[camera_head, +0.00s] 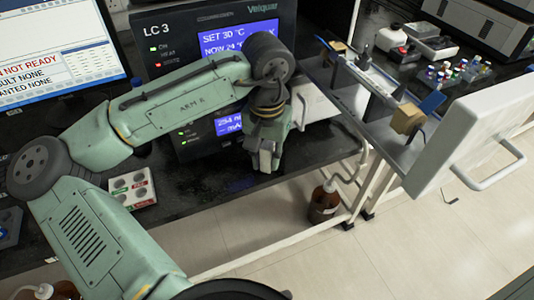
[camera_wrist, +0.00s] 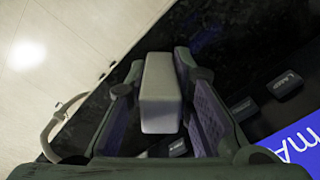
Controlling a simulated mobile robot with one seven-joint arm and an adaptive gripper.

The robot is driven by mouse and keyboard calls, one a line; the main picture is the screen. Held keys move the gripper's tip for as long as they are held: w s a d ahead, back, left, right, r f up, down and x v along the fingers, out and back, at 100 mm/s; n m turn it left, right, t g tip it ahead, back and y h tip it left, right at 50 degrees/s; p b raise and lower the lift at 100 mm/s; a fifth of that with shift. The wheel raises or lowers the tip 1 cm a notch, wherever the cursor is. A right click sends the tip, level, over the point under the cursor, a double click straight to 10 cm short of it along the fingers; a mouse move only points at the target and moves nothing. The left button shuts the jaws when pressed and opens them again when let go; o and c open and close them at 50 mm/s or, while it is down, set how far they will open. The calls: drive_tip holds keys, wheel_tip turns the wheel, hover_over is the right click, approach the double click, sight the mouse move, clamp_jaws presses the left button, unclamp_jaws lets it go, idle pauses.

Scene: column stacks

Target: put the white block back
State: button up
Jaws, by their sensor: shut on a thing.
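My gripper (camera_head: 266,158) is at the end of my green arm, over the dark bench in front of the instrument's lower display. In the wrist view, my gripper (camera_wrist: 163,100) is shut on the white block (camera_wrist: 160,90), a pale rectangular block held lengthwise between the two fingers. In the head view only a small pale end of the white block (camera_head: 265,161) shows below the fingers; the rest is hidden by the gripper. I cannot tell whether its lower end touches anything.
The LC 3 instrument (camera_head: 160,62) stands behind my arm. To the right is an open compartment with a tan block (camera_head: 407,118) and a large white door (camera_head: 440,150) swung out. A brown bottle (camera_head: 323,203) stands below the bench edge.

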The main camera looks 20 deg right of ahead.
drive_tip(key=shift+f, duration=0.2)
drive_tip(key=o, duration=0.9)
drive_tip(key=shift+c, duration=0.2)
drive_tip(key=shift+r, duration=0.1)
wheel_tip(320, 180, up, 12)
drive_tip(key=shift+r, duration=0.1)
